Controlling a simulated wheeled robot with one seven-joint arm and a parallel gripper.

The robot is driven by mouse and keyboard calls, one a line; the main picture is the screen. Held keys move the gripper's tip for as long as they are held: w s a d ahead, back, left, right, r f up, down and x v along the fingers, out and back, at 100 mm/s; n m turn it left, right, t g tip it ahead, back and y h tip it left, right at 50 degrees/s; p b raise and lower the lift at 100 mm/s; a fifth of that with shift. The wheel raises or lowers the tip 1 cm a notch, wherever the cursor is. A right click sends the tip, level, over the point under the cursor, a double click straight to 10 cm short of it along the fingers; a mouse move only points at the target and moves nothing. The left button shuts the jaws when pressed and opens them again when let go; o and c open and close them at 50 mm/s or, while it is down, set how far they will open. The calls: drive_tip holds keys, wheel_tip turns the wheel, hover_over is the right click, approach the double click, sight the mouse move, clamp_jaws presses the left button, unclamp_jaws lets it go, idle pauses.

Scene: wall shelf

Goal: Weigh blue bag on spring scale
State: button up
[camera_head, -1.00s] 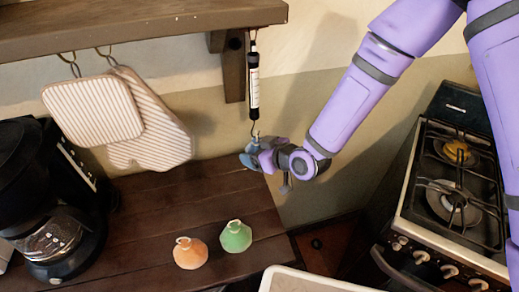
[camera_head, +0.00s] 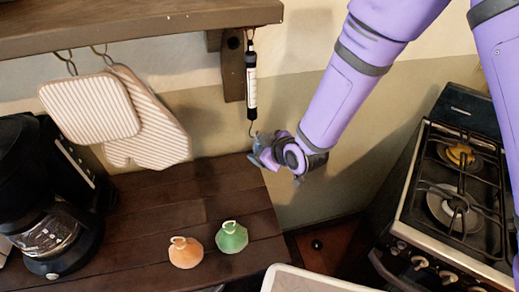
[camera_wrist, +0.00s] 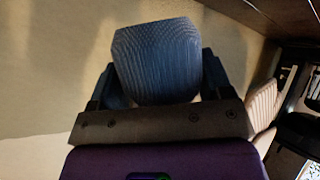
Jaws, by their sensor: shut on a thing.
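The spring scale (camera_head: 251,88) is a black and white tube hanging from the shelf, with a thin hook at its lower end. The blue bag (camera_wrist: 160,60) sits between my gripper's fingers in the wrist view. In the head view the bag (camera_head: 256,149) is a small blue patch just below the scale's hook. My gripper (camera_head: 266,153) is shut on the bag, close under the hook and slightly right of it. I cannot tell whether the bag's loop touches the hook. An orange bag (camera_head: 186,254) and a green bag (camera_head: 232,238) stand on the wooden counter below.
The wooden shelf (camera_head: 130,28) runs overhead. Striped pot holders (camera_head: 92,108) hang to the left of the scale. A black coffee maker (camera_head: 40,180) stands at the left and a gas stove (camera_head: 450,200) at the right. The counter (camera_head: 160,208) is clear behind the two bags.

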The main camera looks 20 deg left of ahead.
drive_tip(key=shift+d+r, duration=0.1)
drive_tip(key=shift+w+d+r+h, duration=0.3)
drive_tip(key=shift+w+d+r, duration=0.1)
drive_tip(key=shift+d+r, duration=0.2)
drive_tip(key=shift+w+d, duration=0.5)
drive_tip(key=shift+d, duration=0.3)
drive_tip(key=shift+w+d, duration=0.5)
drive_tip(key=shift+d, duration=0.25)
drive_tip(key=shift+w+d, duration=0.5)
drive_tip(key=shift+d, duration=0.3)
drive_tip(key=shift+d, duration=0.1)
drive_tip(key=shift+d, duration=0.1)
drive_tip(key=shift+c, duration=0.4)
